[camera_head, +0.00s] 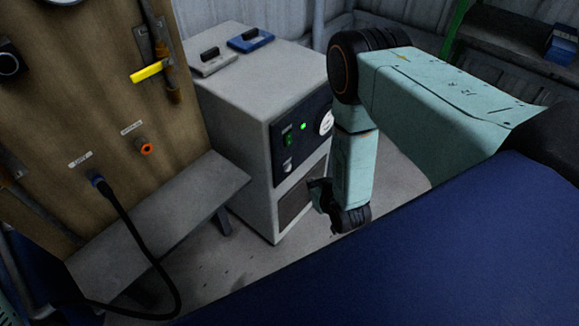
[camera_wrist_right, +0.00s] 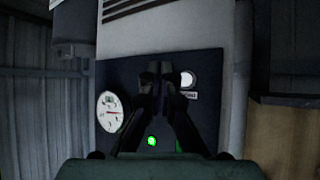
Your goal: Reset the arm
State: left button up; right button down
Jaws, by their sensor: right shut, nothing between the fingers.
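My right arm, pale green with black joints, comes in from the right in the head view and bends down in front of the grey cabinet (camera_head: 231,97). My right gripper (camera_head: 320,194) hangs at its lower end, small and dark, beside the cabinet's front. In the right wrist view the fingers (camera_wrist_right: 166,72) are shut with nothing between them. They overlap the dark blue control panel (camera_wrist_right: 205,62) in that view; I cannot tell the exact gap. My left gripper is not in view.
The panel carries a lit green light (camera_head: 303,126) and a round gauge (camera_head: 326,122). A wooden board (camera_head: 65,105) with a yellow-handled valve (camera_head: 149,71) and a black hose (camera_head: 137,245) stands at left. A grey bench (camera_head: 165,225) lies below it.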

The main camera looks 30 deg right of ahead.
dwell(0.8)
jog(key=s+a+f+g+y, duration=0.1)
jog(key=s+a+g, duration=0.15)
jog(key=s, duration=0.65)
jog(key=s+a+f+g, duration=0.2)
jog(key=s+g, duration=0.2)
jog(key=s, duration=0.5)
jog(key=s+a+r+n+g+p, duration=0.1)
jog(key=s+a+r+g, duration=0.3)
jog(key=s+r, duration=0.5)
jog(key=s+p, duration=0.1)
jog(key=s, duration=0.1)
jog(key=shift+s+r+y, duration=0.2)
jog(key=shift+s+y, duration=0.1)
jog(key=shift+d, duration=0.1)
